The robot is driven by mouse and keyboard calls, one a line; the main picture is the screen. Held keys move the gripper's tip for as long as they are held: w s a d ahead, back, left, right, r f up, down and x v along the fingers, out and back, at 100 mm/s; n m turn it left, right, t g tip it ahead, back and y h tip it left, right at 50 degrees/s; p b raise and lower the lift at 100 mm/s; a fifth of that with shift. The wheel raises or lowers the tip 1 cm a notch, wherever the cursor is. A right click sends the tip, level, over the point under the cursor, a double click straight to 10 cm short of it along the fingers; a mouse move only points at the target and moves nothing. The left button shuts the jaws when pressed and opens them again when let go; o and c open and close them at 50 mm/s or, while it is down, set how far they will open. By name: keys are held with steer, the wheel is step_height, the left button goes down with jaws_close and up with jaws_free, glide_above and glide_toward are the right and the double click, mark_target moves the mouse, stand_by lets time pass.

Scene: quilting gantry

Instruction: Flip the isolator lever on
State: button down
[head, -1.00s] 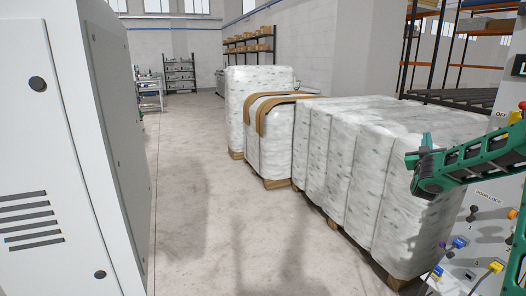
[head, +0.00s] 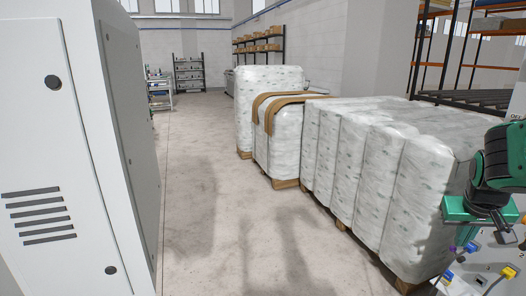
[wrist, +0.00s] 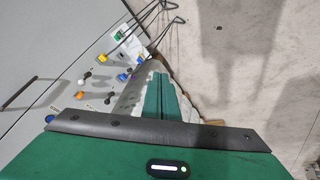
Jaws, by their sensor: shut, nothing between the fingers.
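The isolator lever cannot be made out clearly in either current view. In the head view, part of the OFF label shows on the pale control panel (head: 515,128) at the right edge, and my arm covers much of the panel there. My gripper (wrist: 161,85) shows in the wrist view as two green fingers closed together with nothing between them. The panel's face (wrist: 95,90) lies to the left of the fingers in that view, and they appear apart from it. In the head view my green and dark wrist is in front of the panel.
A grey cabinet (head: 70,150) stands at the far left. The concrete floor (head: 215,200) between is clear.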

steer(key=s+a+g+y, duration=0.1)
steer(key=s+a, duration=0.2)
steer(key=s, duration=0.3)
steer(key=s+a+f+m+g+y, duration=0.1)
steer(key=s+a, duration=0.2)
steer(key=s, duration=0.3)
steer(key=s+a+f+g+y, duration=0.1)
steer(key=s+a+y, duration=0.1)
steer(key=s, duration=0.4)
steer(key=shift+s+a+f+m+g, duration=0.2)
steer(key=shift+s+a+m+g, duration=0.2)
steer(key=shift+a, duration=0.5)
